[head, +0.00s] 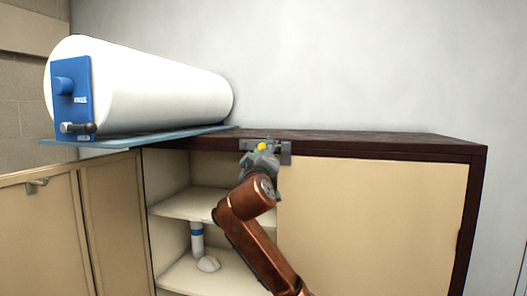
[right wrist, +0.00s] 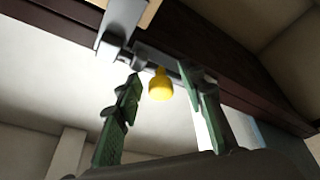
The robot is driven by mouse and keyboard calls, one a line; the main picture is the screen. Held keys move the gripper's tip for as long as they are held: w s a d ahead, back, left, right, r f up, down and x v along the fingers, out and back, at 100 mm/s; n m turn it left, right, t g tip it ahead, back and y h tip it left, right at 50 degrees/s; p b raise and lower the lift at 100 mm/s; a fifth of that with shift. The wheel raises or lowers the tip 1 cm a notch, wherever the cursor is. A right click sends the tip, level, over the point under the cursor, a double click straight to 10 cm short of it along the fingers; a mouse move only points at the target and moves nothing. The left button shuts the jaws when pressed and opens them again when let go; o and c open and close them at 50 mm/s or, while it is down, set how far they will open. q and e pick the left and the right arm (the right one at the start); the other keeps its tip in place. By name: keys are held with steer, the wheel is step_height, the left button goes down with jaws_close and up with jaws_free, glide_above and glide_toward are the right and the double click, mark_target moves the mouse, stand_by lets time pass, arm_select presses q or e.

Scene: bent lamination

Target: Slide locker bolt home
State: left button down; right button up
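The locker bolt (head: 285,158) is a grey metal fitting at the top edge of the cabinet, near the upper left corner of the closed tan door (head: 380,210). Its yellow knob (head: 262,146) shows above my right gripper (head: 260,157). In the right wrist view the yellow knob (right wrist: 160,88) hangs from a grey bar between the two green-grey fingers of my right gripper (right wrist: 160,76). The fingers are apart, with a visible gap on each side of the knob. My gripper hides part of the bolt in the head view. My left gripper is not in view.
A large white cylinder (head: 150,85) with a blue panel lies on top. Tan panels (head: 50,230) stand at left, one with a metal fitting (head: 37,186).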

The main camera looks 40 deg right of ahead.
steer(key=v, duration=1.2)
